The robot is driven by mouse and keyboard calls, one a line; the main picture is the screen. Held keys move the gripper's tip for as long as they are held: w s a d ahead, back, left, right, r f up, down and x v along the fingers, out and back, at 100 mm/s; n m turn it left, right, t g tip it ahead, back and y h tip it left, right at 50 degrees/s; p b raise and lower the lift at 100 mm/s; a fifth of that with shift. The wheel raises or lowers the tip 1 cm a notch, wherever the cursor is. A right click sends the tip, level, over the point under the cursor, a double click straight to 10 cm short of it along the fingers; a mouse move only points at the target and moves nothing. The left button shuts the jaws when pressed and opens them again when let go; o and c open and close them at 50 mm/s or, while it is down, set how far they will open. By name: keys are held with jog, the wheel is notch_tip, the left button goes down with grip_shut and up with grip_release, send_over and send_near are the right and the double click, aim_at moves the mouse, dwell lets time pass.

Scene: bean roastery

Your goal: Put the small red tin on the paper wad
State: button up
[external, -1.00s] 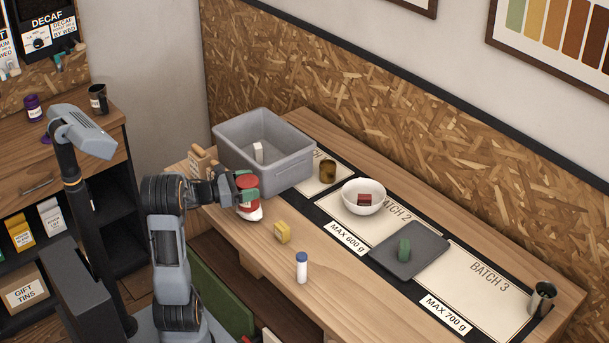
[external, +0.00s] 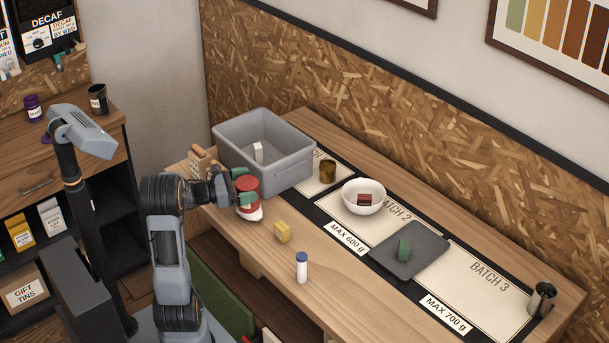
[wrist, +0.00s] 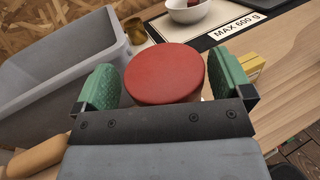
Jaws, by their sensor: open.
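The small red tin (external: 250,185) sits on top of the white paper wad (external: 254,215) near the left end of the wooden bench. Only the lower edge of the wad shows. In the wrist view the tin's round red lid (wrist: 165,73) lies between the two green fingers of my gripper (wrist: 167,84), with a gap on each side. My gripper (external: 243,185) is open around the tin in the external view too. The tin looks about upright.
A grey bin (external: 284,172) stands close behind the gripper, holding a white block. A yellow block (external: 283,232) and a white bottle with a blue cap (external: 302,270) are to the right. A white bowl (external: 362,205) and dark tray (external: 425,252) lie farther right.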

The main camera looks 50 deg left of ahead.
jog(key=v, duration=1.1)
jog(key=shift+s, duration=0.1)
